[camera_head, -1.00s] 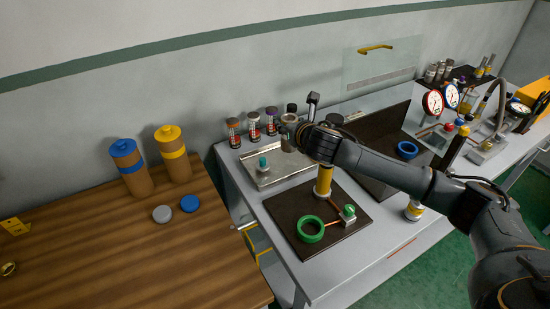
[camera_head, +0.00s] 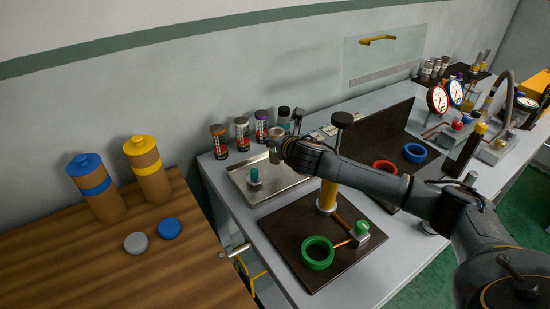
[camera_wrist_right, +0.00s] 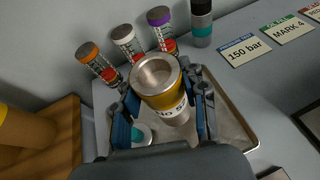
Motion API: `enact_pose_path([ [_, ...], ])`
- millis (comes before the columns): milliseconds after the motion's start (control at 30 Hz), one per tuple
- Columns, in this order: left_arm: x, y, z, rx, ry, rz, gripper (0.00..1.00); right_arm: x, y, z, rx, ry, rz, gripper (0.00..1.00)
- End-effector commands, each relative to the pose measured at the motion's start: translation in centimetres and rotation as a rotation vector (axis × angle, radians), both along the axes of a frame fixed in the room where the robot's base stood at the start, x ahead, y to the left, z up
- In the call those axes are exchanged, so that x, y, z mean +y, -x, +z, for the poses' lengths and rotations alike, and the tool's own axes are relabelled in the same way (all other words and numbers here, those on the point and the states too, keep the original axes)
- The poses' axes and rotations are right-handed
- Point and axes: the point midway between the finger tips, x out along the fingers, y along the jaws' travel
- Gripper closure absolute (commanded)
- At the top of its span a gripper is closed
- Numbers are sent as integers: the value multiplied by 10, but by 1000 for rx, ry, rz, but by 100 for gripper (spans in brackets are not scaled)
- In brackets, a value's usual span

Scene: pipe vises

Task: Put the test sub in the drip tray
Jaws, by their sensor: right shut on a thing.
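My right gripper (camera_head: 284,148) is shut on a silver metal cylinder with a yellow band and a hollow top, which I take as the test sub (camera_head: 273,156). In the right wrist view the test sub (camera_wrist_right: 160,80) stands roughly upright between the fingers of the gripper (camera_wrist_right: 165,112), its lower end partly hidden. The drip tray (camera_head: 285,184), a shallow metal tray, lies under it. It also shows in the right wrist view (camera_wrist_right: 234,128). I cannot tell whether the sub touches the tray. My left gripper is not in view.
A teal-topped fitting (camera_head: 254,177) stands in the tray's left part. Several capped sample bottles (camera_head: 242,134) line the wall behind it. A dark mat (camera_head: 283,232) with a green ring (camera_head: 317,253) and a yellow post (camera_head: 328,194) lies in front.

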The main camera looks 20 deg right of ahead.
Motion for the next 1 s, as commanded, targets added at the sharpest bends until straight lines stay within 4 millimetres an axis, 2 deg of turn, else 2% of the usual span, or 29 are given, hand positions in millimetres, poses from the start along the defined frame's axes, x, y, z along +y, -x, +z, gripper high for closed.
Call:
enact_pose_path([
  [267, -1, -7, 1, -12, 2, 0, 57, 0, -1, -21, -5, 0, 0, 100],
  [500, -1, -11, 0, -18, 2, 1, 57, 0, -1, -50, -5, -1, 1, 100],
  [833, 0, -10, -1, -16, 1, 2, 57, 0, -1, -53, -6, -1, 1, 100],
  [867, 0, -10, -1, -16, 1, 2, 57, 0, 0, -56, -1, -1, 0, 53],
  [933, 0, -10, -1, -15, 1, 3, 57, 0, 0, -55, -1, -1, 0, 39],
  [967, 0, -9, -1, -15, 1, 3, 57, 0, 0, -55, -1, -1, 0, 35],
  [1000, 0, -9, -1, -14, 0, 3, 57, 0, 0, -55, -1, -1, 0, 35],
])
